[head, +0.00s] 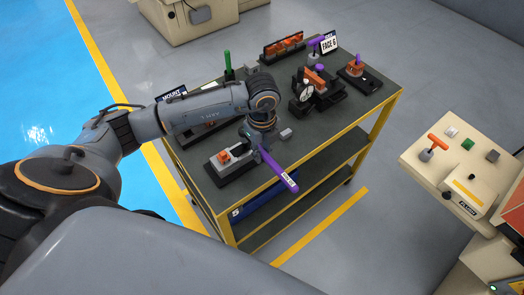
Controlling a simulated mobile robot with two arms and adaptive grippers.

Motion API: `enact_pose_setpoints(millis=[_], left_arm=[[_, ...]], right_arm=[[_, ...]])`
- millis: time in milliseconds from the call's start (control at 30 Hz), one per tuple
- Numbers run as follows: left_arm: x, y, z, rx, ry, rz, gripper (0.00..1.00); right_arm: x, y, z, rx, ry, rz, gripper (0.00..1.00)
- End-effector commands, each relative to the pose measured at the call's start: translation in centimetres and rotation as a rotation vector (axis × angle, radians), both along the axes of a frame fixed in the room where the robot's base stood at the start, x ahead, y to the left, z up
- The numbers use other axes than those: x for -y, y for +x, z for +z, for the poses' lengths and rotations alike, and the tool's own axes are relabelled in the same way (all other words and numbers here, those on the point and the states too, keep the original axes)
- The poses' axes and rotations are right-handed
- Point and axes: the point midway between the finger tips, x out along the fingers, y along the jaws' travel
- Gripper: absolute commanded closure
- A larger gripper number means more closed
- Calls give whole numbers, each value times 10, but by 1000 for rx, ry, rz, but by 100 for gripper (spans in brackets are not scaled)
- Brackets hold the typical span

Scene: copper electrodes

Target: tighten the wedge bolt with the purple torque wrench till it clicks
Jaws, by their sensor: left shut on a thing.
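The purple torque wrench (280,173) lies at a slant over the front part of the cart top, its handle pointing toward the front right corner. My left gripper (257,140) is shut on the wrench at its far end, and the wrist hides most of the fingers. A grey holder with an orange electrode piece (225,157) sits on a dark base just left of the wrench. The wedge bolt cannot be made out, and I cannot tell whether the wrench head touches it. My right gripper is not in view.
The yellow-framed cart (330,128) has a dark top. A beige control console (463,160) stands at right, across open floor.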

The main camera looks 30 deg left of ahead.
Motion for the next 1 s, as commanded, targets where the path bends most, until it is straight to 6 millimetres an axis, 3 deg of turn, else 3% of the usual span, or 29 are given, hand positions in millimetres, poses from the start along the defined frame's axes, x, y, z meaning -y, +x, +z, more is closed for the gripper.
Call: enact_pose_setpoints(millis=[100,1000], left_arm=[[0,1,17,4,-2,0,100],[0,1,104,3,-1,0,100]], right_arm=[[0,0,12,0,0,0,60],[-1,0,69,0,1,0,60]])
